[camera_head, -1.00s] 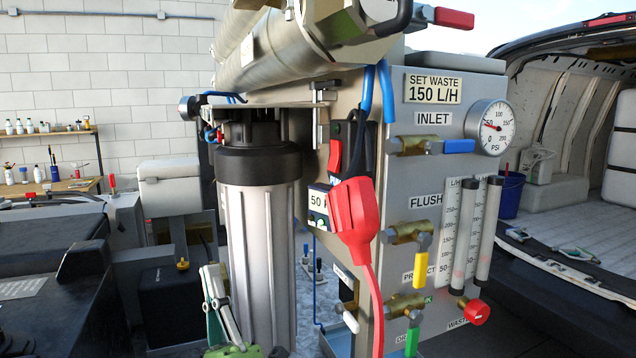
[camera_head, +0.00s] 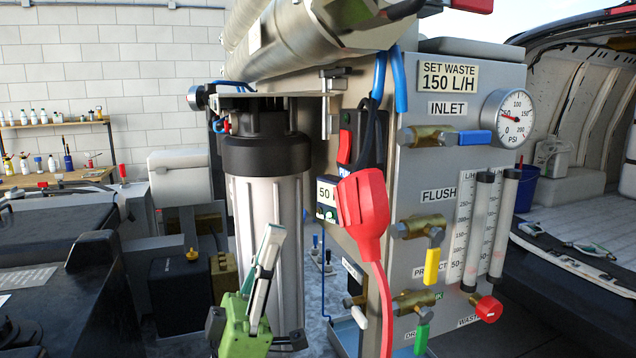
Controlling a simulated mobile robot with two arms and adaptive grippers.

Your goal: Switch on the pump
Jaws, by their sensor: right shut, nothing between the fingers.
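A red rocker switch (camera_head: 345,147) sits on a dark plate on the side of the grey panel (camera_head: 466,132). Below it is a small display box (camera_head: 326,200) reading "50". A red plug (camera_head: 364,204) with a red cable hangs just right of the box. My right gripper (camera_head: 268,243), green with pale fingers, points upward in front of the silver filter housing (camera_head: 290,210). It is shut and empty, below and left of the switch and apart from it. My left gripper is out of view.
Blue and black hoses (camera_head: 380,90) hang close to the right of the switch. Steel membrane tubes (camera_head: 290,40) lie overhead. The panel's front carries a pressure gauge (camera_head: 508,117), flow meters (camera_head: 482,230) and valves, including the blue-handled inlet valve (camera_head: 474,138).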

